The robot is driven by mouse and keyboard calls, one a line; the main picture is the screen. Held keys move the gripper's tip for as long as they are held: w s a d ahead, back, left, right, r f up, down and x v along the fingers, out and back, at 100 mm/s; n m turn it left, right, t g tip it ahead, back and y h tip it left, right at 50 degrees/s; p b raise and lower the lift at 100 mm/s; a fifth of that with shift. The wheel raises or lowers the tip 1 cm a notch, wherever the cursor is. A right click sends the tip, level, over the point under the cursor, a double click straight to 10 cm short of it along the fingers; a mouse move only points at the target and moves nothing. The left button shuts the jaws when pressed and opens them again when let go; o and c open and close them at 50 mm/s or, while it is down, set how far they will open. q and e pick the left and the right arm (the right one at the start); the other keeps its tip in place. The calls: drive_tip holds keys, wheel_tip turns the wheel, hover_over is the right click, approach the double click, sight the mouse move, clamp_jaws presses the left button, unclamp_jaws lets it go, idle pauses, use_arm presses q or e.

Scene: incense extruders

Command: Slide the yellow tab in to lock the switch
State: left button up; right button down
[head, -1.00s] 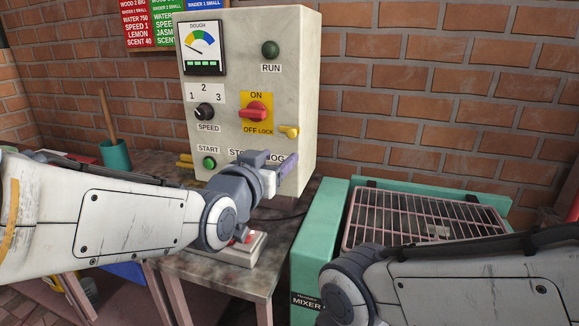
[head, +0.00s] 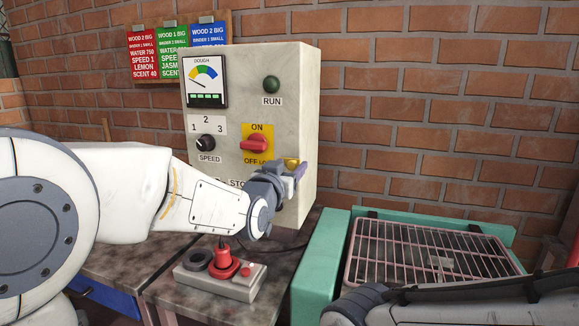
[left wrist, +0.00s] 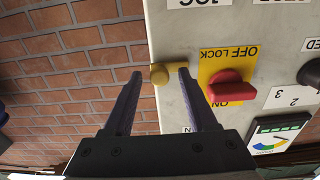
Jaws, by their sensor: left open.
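The yellow tab (head: 291,162) sticks out at the lower right of the red switch (head: 256,143) on the control box, beside the OFF LOCK label. The red handle lies roughly level across its yellow plate. My left gripper (head: 298,170) is at the tab, its fingers partly hiding it in the head view. In the left wrist view, the tab (left wrist: 160,75) shows between the two fingertips of my open left gripper (left wrist: 159,73), with a visible gap on at least the left side. The red switch (left wrist: 231,90) stands to the right of the fingers. My right gripper is out of view.
The beige control box (head: 305,100) stands on a worn table against a brick wall. A small grey box with red controls (head: 243,284) sits below my left arm. A green mixer with a metal grate (head: 430,265) is at the right. Colored recipe cards (head: 175,52) hang behind.

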use_arm(q)
clamp_jaws()
idle(1.4)
